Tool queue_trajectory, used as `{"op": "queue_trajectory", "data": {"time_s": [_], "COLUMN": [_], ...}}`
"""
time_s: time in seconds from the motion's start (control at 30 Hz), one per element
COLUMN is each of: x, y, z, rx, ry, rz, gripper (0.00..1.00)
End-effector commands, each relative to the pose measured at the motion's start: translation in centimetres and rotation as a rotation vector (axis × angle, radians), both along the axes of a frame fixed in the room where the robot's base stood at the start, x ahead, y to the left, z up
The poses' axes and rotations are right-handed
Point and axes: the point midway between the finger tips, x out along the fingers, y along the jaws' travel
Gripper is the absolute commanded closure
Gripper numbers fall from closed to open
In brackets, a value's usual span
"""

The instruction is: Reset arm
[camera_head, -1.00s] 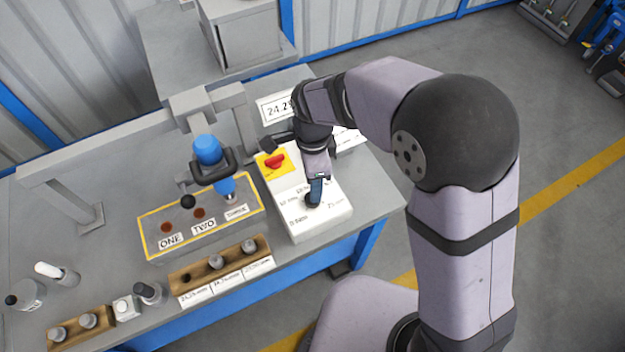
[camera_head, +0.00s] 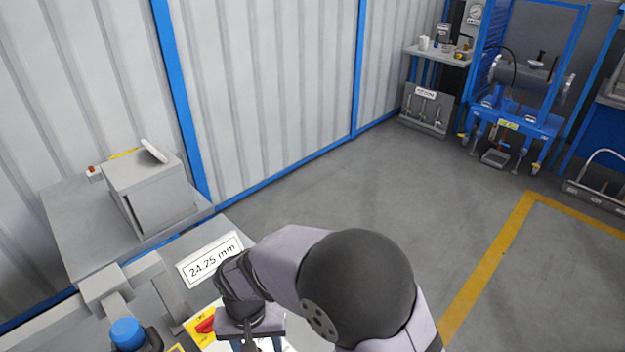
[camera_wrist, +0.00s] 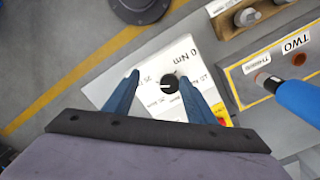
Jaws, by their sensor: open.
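My gripper (camera_wrist: 159,78) is open in the wrist view, its two blue fingers apart with nothing held between them. A white control box (camera_wrist: 112,88) lies below it, and the box's black round knob (camera_wrist: 170,83) shows between the fingertips. I cannot tell the height of the fingers above the box. In the head view my gripper (camera_head: 256,346) is cut by the bottom edge. A red switch on a yellow plate (camera_head: 206,325) shows just left of it; most of the box is hidden or out of frame.
A blue-topped tool (camera_head: 127,334) stands left of my arm; its blue body (camera_wrist: 300,99) is right of the fingers in the wrist view. A sign reading 24.25 mm (camera_head: 212,258) stands behind. Open floor (camera_head: 350,190) lies beyond.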

Motion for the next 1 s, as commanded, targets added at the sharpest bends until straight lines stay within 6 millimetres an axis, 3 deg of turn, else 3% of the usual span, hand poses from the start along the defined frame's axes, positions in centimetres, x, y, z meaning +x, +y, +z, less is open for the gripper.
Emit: {"op": "queue_trajectory", "data": {"time_s": [0.27, 0.4, 0.7, 1.0], "x": [-4.3, -5.9, -7.3, -4.5], "y": [-4.9, -9.5, -19.0, -24.7], "z": [-1.1, -0.5, 2.2, 5.1], "rx": [-0.031, -0.021, 0.014, 0.039], "ry": [0.101, 0.140, 0.104, -0.037], "rz": [0.445, 0.553, 0.266, -0.023], "gripper": [0.50, 0.50, 0.50, 0.50]}}
